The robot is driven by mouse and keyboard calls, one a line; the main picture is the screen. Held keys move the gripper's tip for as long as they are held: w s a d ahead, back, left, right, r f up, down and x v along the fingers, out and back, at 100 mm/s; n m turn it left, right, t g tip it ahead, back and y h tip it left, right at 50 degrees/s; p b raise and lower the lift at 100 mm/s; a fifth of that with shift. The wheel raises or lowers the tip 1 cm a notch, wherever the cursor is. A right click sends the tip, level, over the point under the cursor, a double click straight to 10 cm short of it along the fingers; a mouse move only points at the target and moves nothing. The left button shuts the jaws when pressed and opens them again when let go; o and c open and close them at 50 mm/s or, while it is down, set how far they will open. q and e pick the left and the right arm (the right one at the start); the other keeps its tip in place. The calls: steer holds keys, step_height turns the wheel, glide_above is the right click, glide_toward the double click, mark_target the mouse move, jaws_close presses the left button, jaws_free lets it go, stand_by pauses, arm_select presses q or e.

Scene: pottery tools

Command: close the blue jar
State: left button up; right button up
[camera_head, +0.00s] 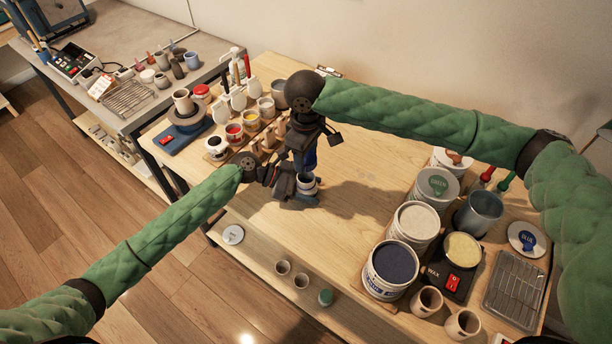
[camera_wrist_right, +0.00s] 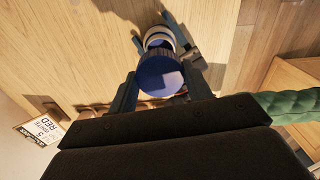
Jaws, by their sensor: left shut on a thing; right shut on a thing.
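A small pale jar (camera_head: 307,186) is held just above the wooden table in the head view. My left gripper (camera_head: 297,192) is shut on it from the left. My right gripper (camera_head: 304,160) points down above the jar, shut on a blue lid (camera_head: 311,158). The lid also shows between the fingers in the right wrist view (camera_wrist_right: 160,77), with the jar's pale rim (camera_wrist_right: 158,38) beyond it. In the head view the lid is above the jar, and the jar's mouth partly shows. The exact gap and alignment are hard to tell.
On the right stand a bucket of dark blue glaze (camera_head: 391,267), other buckets, a wire rack (camera_head: 514,303) and a round lid marked BLUE (camera_head: 527,239). The table's middle is clear.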

steer(key=shift+f, duration=2.15)
steer(key=shift+f, duration=0.9)
steer(key=shift+f, duration=0.6)
arm_select(q)
jaws_close()
arm_select(e)
steer(key=o, duration=1)
steer(key=shift+r, duration=0.1)
steer(key=shift+r, duration=2.2)
